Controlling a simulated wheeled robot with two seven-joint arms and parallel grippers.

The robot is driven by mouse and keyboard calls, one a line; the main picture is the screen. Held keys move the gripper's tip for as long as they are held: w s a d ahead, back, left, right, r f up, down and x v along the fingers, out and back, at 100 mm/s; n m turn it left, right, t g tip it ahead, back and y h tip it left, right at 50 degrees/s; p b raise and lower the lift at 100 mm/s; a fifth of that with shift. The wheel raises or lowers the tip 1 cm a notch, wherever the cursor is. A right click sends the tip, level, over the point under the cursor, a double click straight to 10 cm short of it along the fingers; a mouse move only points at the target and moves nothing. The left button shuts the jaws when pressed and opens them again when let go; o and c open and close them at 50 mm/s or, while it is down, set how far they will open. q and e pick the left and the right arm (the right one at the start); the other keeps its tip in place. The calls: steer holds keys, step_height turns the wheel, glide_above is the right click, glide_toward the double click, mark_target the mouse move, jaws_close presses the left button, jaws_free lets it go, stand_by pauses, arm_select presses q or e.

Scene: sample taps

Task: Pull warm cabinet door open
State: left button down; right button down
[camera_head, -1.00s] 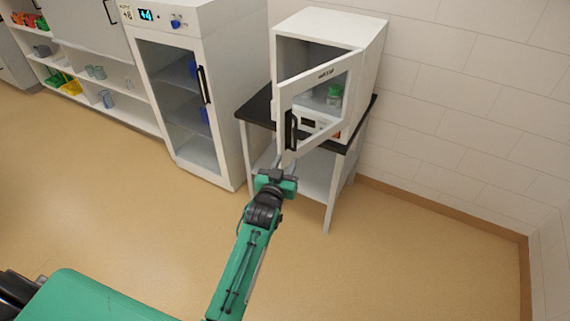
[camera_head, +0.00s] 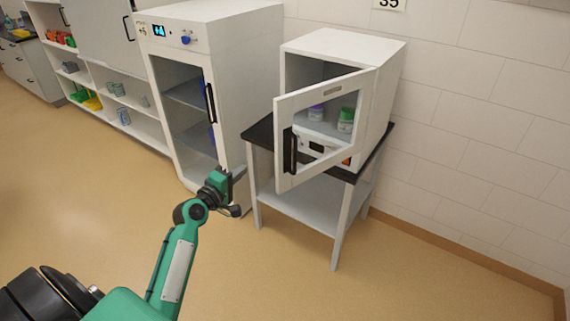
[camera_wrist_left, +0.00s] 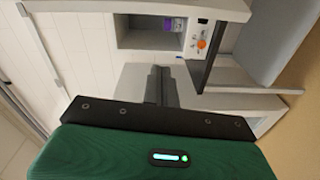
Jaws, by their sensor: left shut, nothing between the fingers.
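The small white cabinet (camera_head: 385,85) stands on a dark-topped table, its glass-fronted door (camera_head: 282,140) swung part-way open. A black vertical handle (camera_head: 290,151) is on the door's free edge. Inside are a green-capped bottle (camera_head: 346,120) and a purple-capped one (camera_head: 316,113). My left gripper (camera_head: 238,192) is left of and below the handle, apart from the door, shut and empty. In the left wrist view its shut fingers (camera_wrist_left: 160,86) point toward the cabinet's open inside, and the door (camera_wrist_left: 268,40) is at the right. My right gripper is not in view.
A tall white glass-door cabinet (camera_head: 235,60) with a blue knob stands left of the table. Low shelves (camera_head: 135,115) with bins are further left. The table's legs (camera_head: 343,235) reach the floor. The tan floor (camera_head: 80,190) in front is clear.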

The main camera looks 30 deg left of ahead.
arm_select(q)
steer(key=w+r+p, duration=0.1)
steer(key=w+p, duration=0.2)
steer(key=w, duration=0.7)
steer(key=shift+n+h, duration=0.3)
steer(key=shift+n, duration=0.1)
steer(key=d, duration=0.1)
steer(key=s+d+p, duration=0.1)
steer(key=d, duration=0.2)
steer(key=shift+s+d+p, duration=0.1)
steer(key=shift+s+p, duration=0.25)
steer(key=shift+d, duration=0.15)
